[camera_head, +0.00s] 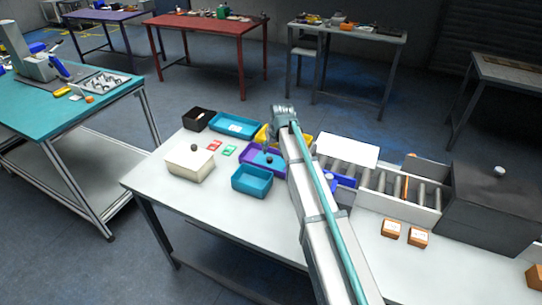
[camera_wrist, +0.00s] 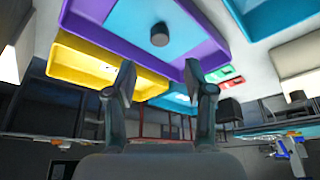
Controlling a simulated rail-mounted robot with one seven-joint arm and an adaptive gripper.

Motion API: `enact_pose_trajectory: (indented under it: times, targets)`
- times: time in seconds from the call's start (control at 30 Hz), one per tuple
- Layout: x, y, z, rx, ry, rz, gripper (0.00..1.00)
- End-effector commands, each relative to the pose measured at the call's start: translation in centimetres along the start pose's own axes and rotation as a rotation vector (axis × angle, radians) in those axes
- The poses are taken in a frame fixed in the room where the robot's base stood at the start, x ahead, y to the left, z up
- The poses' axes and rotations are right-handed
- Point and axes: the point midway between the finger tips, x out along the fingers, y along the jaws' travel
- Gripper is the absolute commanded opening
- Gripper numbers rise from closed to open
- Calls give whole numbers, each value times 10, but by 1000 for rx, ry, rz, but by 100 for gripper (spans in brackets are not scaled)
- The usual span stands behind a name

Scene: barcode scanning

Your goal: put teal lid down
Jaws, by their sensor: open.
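The teal lid (camera_head: 261,160) with a round dark knob lies within the rim of the purple bin (camera_head: 247,164) in the head view. In the wrist view the teal lid (camera_wrist: 126,22) shows at the top, with its dark knob, framed by the purple bin's wall (camera_wrist: 207,37). My gripper (camera_wrist: 160,82) is open and empty, its two fingers apart with nothing between them. The fingertips appear beside the purple bin's edge, apart from the knob. In the head view my arm hides part of the area around the bin, and the fingers cannot be made out.
A teal bin (camera_head: 252,189) stands in front of the purple bin, another teal bin (camera_head: 225,127) behind. A yellow bin (camera_wrist: 75,63) adjoins the purple one. A white lidded box (camera_head: 185,170), red and green cards and a black box (camera_head: 197,120) lie left. A roller conveyor (camera_head: 377,180) stands right.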

Motion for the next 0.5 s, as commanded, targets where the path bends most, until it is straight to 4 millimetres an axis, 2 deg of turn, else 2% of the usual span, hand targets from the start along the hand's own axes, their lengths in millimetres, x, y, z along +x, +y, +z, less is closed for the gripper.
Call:
enact_pose_trajectory:
  times: [0.2,0.5]
  targets:
    - [-27,0,0,0,2,0,54]
    - [-36,0,0,0,0,0,54]
